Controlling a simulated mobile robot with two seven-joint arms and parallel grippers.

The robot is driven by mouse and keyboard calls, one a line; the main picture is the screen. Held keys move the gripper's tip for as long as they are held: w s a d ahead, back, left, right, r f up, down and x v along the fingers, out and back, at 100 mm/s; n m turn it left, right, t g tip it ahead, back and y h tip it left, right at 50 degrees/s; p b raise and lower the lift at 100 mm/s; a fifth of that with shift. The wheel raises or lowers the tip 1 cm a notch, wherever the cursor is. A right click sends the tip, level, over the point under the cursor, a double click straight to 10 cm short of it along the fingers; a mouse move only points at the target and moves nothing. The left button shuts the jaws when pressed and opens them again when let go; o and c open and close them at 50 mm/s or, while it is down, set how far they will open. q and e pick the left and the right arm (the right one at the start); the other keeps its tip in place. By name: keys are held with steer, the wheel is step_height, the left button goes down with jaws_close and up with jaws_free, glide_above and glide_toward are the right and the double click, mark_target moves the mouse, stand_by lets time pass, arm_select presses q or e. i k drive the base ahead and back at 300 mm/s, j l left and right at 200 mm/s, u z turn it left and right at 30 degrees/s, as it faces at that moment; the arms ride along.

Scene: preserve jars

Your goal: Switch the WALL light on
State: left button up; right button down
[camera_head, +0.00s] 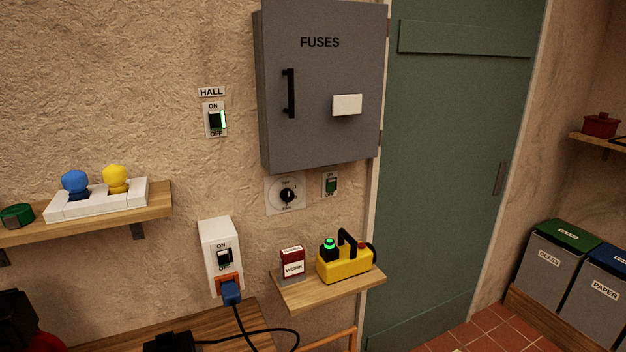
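No label reading WALL can be made out. A wall switch (215,120) marked ON and OFF sits under a HALL label (211,91), left of the fuse box. Its rocker is dark with a bright green strip on its right side. A smaller green switch (331,185) is on the wall below the fuse box, its lettering too small to read surely. A white socket box (221,240) has a black ON/OFF rocker (224,258) and a blue plug (231,292) in its orange outlet. Neither gripper can be made out in this view.
The grey FUSES box (320,120) protrudes from the wall above a round dial (287,195). A small shelf (330,292) holds a red-and-white WORK box (292,264) and a yellow device (344,264). A left shelf (155,200) holds blue and yellow knobs. A black cable (262,332) hangs below.

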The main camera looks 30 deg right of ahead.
mark_target(330, 183)
steer(key=i+l, duration=0.15)
steer(key=l, duration=0.25)
steer(key=i+l+u, duration=0.1)
steer(key=l, duration=0.35)
steer(key=i+l, duration=0.15)
steer(key=l, duration=0.3)
steer(key=u, duration=0.05)
